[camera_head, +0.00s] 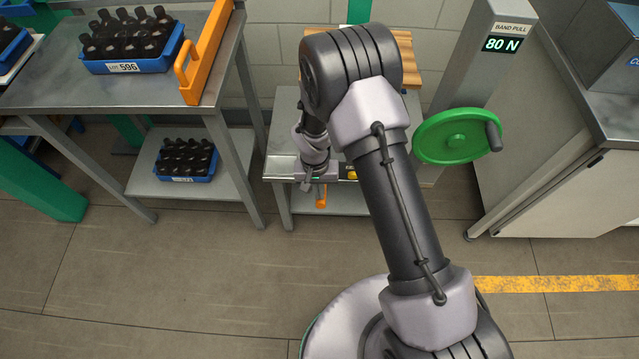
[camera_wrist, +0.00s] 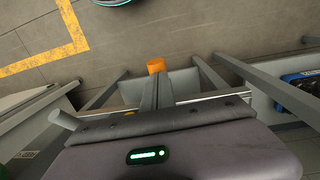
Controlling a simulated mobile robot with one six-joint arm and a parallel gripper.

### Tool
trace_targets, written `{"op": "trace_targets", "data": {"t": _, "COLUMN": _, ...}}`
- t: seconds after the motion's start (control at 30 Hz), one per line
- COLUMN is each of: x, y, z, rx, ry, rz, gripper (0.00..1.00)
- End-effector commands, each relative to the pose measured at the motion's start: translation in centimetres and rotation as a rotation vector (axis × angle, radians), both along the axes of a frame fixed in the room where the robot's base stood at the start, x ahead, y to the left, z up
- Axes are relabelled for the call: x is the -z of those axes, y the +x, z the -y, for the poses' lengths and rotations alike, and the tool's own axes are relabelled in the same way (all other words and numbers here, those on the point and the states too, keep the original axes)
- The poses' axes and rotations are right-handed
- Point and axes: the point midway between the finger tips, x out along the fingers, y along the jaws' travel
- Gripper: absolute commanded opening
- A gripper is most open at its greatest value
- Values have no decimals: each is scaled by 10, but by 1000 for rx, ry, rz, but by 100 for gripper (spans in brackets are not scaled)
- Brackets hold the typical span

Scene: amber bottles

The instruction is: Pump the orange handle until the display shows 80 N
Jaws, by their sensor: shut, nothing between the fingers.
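The display (camera_head: 503,45) under the "BAND PULL" label reads 80 N in green, high on a grey post. The orange handle (camera_head: 321,196) shows low at the front of the small bench, just beside my gripper (camera_head: 309,184). In the wrist view the orange handle (camera_wrist: 156,66) appears just beyond the fingertips of my gripper (camera_wrist: 157,82). My gripper is shut with nothing between its fingers. I cannot tell whether the fingertips touch the handle. My arm hides much of the small bench and the handle's mounting.
A green handwheel (camera_head: 457,136) with a dark knob sits right of my arm. A table (camera_head: 50,90) at left holds a blue crate of dark bottles (camera_head: 122,68) and an orange rail (camera_head: 200,60). Another crate (camera_head: 185,178) stands on its lower shelf. The front floor is clear.

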Motion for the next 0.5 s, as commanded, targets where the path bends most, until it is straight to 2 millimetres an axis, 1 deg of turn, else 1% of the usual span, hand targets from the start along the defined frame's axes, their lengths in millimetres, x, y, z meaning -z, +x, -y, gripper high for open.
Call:
{"op": "trace_targets", "data": {"t": 0.03, "x": 7, "y": -3, "z": 0, "rx": 0, "ry": -1, "rz": -3, "gripper": 0}}
{"op": "trace_targets", "data": {"t": 0.2, "x": 18, "y": -7, "z": 0, "rx": 1, "ry": -1, "rz": -3, "gripper": 0}}
{"op": "trace_targets", "data": {"t": 0.5, "x": 26, "y": -10, "z": 0, "rx": 0, "ry": -2, "rz": -4, "gripper": 0}}
